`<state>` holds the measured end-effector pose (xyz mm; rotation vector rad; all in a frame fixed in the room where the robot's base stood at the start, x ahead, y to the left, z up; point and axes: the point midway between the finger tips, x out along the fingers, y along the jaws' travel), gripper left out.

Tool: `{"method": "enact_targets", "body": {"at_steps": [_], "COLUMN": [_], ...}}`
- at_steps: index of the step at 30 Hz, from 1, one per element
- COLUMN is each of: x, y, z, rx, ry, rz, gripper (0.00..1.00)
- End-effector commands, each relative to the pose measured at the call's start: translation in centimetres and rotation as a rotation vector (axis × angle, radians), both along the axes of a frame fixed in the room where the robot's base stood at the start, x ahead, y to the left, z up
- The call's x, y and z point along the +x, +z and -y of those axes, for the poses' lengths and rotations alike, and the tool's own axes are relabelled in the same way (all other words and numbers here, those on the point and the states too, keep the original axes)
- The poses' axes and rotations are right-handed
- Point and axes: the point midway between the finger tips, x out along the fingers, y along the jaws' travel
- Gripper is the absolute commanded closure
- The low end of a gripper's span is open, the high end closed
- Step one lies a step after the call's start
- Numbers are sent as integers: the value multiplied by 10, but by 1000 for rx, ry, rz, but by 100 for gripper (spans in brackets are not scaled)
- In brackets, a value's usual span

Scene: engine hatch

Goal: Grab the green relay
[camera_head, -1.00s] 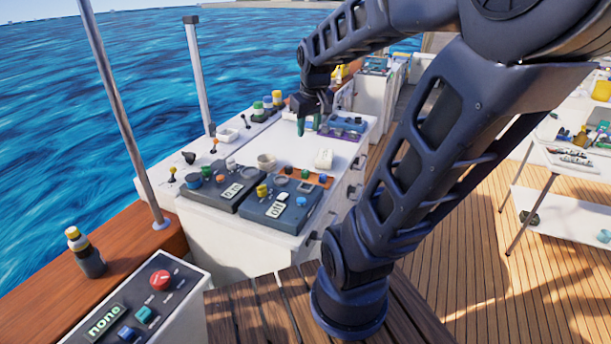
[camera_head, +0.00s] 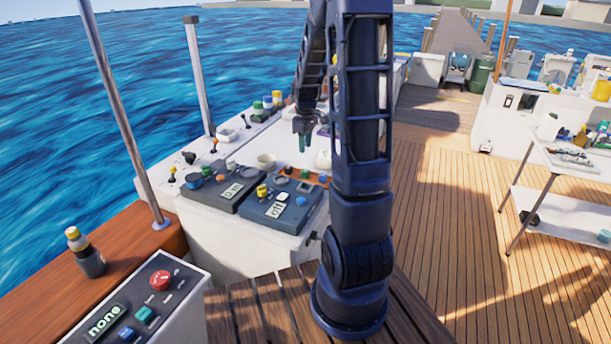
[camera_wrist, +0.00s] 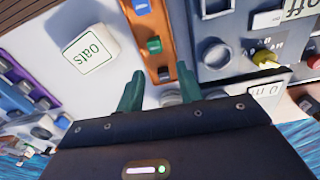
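The green relay (camera_wrist: 153,45) sits on an orange strip (camera_wrist: 148,28) on the white console, beside a blue block of similar shape (camera_wrist: 141,6). In the head view the green relay (camera_head: 305,173) is a small green spot at the console's middle. My gripper (camera_wrist: 158,76) has its two green fingers spread apart with nothing held between them. The wrist view shows the strip running between the fingertips, with the relay just beyond them. In the head view my gripper (camera_head: 304,142) points down above the console, behind the strip.
A round grey cup (camera_head: 266,161) is nearby. A control box with a red button (camera_head: 161,280) stands at the front left.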

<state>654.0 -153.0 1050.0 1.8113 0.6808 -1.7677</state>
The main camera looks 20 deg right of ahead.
Motion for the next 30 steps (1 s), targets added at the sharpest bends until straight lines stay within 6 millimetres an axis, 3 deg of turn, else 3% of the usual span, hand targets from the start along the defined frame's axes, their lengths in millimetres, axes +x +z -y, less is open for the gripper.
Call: {"method": "enact_targets", "body": {"at_steps": [7, 18, 26, 30], "x": [13, 13, 13, 14], "y": [-24, -71, -86, -105], "z": [7, 7, 6, 6], "rx": [-1, 0, 0, 0], "ry": [48, 51, 50, 50], "rz": [-25, -27, -27, -28], "gripper": [64, 64, 64, 64]}}
